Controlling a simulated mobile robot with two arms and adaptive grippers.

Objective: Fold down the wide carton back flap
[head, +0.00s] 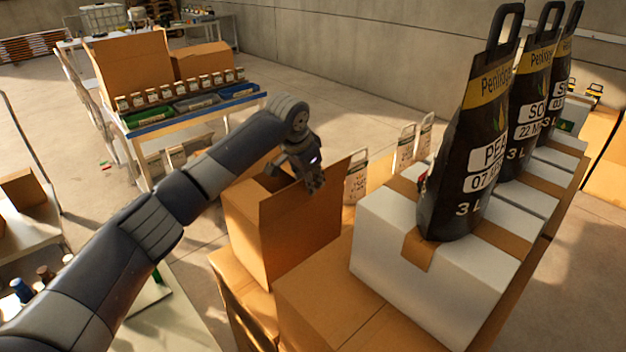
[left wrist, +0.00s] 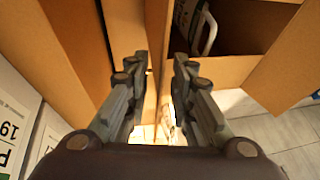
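The open brown carton (head: 287,235) stands on other brown boxes at the middle of the head view. A cardboard flap (head: 331,187) stands up along its right side; I cannot tell for sure which flap it is. My left gripper (head: 314,184) is over the carton's top, close to that flap, and hides part of the opening. In the left wrist view my left gripper (left wrist: 158,92) has its two fingers apart, with upright cardboard edges (left wrist: 153,45) beyond and between them. I cannot tell whether a finger touches cardboard. My right gripper is not in view.
White cartons (head: 395,255) with tall black bags (head: 480,140) stand close on the right. Small white handled bags (head: 357,178) stand behind the carton.

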